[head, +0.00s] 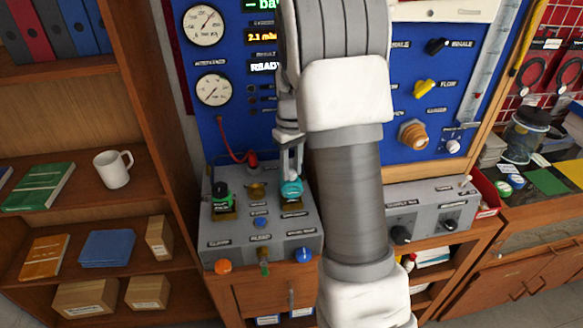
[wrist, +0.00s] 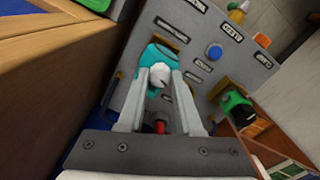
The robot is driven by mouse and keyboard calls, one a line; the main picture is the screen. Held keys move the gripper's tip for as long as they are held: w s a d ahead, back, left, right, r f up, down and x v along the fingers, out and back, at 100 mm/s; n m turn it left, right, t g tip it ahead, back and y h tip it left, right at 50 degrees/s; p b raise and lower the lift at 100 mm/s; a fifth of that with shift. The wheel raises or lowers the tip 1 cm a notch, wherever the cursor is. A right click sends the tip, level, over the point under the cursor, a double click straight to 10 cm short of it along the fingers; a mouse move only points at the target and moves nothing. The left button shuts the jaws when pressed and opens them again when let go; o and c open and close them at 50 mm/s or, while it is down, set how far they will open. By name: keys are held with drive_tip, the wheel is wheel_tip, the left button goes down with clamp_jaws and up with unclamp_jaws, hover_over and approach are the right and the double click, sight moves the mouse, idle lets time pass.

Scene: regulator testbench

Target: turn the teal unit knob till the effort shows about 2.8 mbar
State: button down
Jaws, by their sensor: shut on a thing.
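The teal unit (head: 291,189) stands on the top of the grey bench box, at its right rear. In the wrist view the teal unit (wrist: 156,56) has a pale round knob (wrist: 159,74) on it. My gripper (head: 291,172) reaches down over the unit, and its two fingers (wrist: 159,82) are shut on the knob, one on each side. An amber display (head: 262,37) on the blue panel reads about 2.1 mbar; its right end is cut off by my arm. Its label is too small to read surely.
A green unit (head: 223,197) stands left on the grey box (head: 262,240), with a blue button (head: 260,222) between. Two gauges (head: 204,25) are on the blue panel (head: 240,120). A red cable (head: 228,150) runs behind. A shelf with a white mug (head: 113,168) stands left.

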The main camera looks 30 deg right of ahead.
sight(291, 172)
drive_tip(key=m, duration=0.4)
drive_tip(key=shift+m, duration=0.3)
drive_tip(key=m, duration=0.4)
drive_tip(key=shift+m, duration=0.3)
drive_tip(key=m+p, duration=0.1)
drive_tip(key=m, duration=0.3)
drive_tip(key=shift+m, duration=0.3)
drive_tip(key=shift+m+p, duration=0.6)
drive_tip(key=shift+m, duration=1.5)
drive_tip(key=c, duration=0.6)
unclamp_jaws()
drive_tip(key=shift+o, duration=0.2)
wheel_tip(291, 172, up, 18)
drive_tip(key=shift+f, duration=0.25)
